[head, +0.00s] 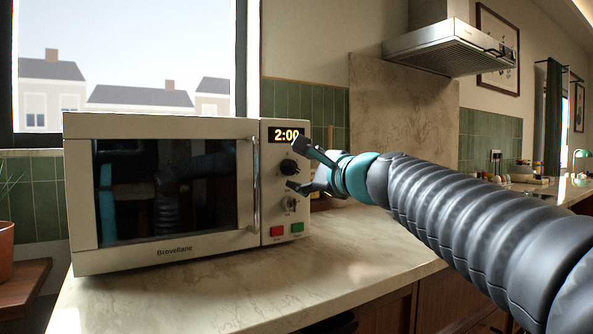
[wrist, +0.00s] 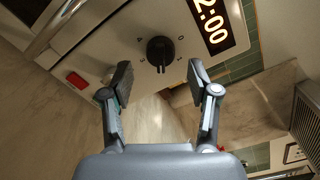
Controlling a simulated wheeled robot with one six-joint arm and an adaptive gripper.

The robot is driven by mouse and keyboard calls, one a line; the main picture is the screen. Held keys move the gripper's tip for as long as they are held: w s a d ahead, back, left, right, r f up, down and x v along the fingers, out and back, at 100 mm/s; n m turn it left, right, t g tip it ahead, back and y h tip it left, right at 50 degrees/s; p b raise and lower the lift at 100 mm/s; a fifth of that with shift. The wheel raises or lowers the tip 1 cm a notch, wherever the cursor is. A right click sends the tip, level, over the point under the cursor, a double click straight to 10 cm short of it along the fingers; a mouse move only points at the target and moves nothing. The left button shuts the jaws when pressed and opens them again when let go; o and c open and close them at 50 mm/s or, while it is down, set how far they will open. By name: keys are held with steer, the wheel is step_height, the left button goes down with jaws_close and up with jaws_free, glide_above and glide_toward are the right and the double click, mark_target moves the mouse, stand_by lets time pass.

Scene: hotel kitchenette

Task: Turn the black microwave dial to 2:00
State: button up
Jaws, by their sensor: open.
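The white microwave (head: 160,115) stands on the counter, its door shut, with the control panel on its right side. The black dial (head: 289,167) sits below the display, and the wrist view shows this dial (wrist: 160,52) between and just beyond my fingertips. My gripper (head: 302,167) is open in front of the panel, its two fingers apart (wrist: 158,80). No contact with the dial is visible.
A lower knob (head: 290,204), a red button (head: 278,231) and a green button (head: 297,227) are on the panel. The vertical door handle (head: 256,185) is left of it. The marble counter (head: 330,245) is clear in front. A plant pot (head: 5,252) stands at far left.

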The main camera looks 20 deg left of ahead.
steer(key=v, duration=0.9)
steer(key=shift+s+a, duration=0.1)
steer(key=shift+a, duration=0.05)
